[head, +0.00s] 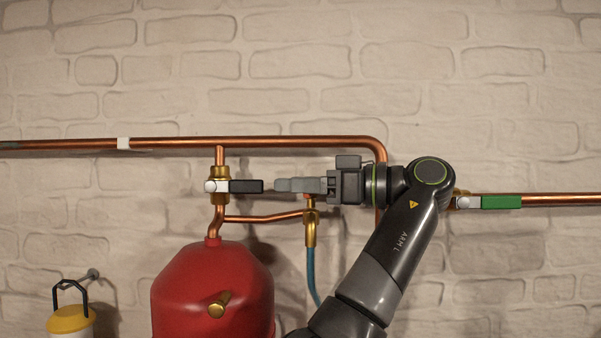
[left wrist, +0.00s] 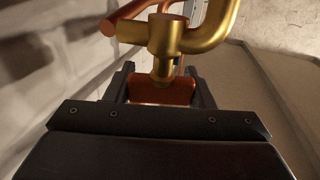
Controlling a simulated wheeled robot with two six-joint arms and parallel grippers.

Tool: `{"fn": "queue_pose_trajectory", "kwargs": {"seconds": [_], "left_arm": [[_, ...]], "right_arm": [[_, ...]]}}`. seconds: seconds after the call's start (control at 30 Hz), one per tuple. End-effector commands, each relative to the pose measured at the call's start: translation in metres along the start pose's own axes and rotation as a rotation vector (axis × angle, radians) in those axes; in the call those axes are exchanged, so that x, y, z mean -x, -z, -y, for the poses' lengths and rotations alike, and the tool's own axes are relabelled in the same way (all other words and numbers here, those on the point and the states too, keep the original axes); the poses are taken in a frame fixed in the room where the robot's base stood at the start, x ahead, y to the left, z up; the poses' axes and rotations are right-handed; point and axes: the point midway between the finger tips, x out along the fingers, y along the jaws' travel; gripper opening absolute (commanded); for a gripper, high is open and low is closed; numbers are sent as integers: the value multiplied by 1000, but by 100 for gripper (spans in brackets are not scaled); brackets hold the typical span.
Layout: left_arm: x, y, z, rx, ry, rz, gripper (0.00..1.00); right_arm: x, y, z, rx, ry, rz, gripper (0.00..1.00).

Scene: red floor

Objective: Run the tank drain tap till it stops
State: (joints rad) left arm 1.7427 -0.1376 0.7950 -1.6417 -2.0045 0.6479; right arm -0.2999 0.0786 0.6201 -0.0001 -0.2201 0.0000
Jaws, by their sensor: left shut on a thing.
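The drain tap (head: 310,214) is a small brass tap on the copper branch pipe, right of the red tank (head: 205,285), with a blue hose (head: 312,275) below it. My left gripper (head: 290,185) reaches in from the right at the top of the tap. It is shut on the tap's red handle, mostly hidden behind the fingers in the head view. In the left wrist view the red handle (left wrist: 160,93) sits between the fingers, against the brass tap body (left wrist: 165,40). My right gripper is not in view.
A valve with a black lever (head: 246,186) lies just left of my fingertips, with a small gap. A green-lever valve (head: 500,202) is on the pipe right of my wrist. A copper pipe (head: 260,141) runs above. A yellow-topped lantern (head: 70,320) hangs lower left.

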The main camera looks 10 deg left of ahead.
Motion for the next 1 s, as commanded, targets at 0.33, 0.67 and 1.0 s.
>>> {"fn": "queue_pose_trajectory", "kwargs": {"seconds": [0.33, 0.67, 1.0], "left_arm": [[0, 0, 0, 0, 9, 0, 26], [0, 0, 0, 0, 9, 0, 71], [-3, 0, 0, 0, 9, 1, 71]], "right_arm": [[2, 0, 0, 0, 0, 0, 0], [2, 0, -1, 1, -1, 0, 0], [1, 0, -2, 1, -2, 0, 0]]}}
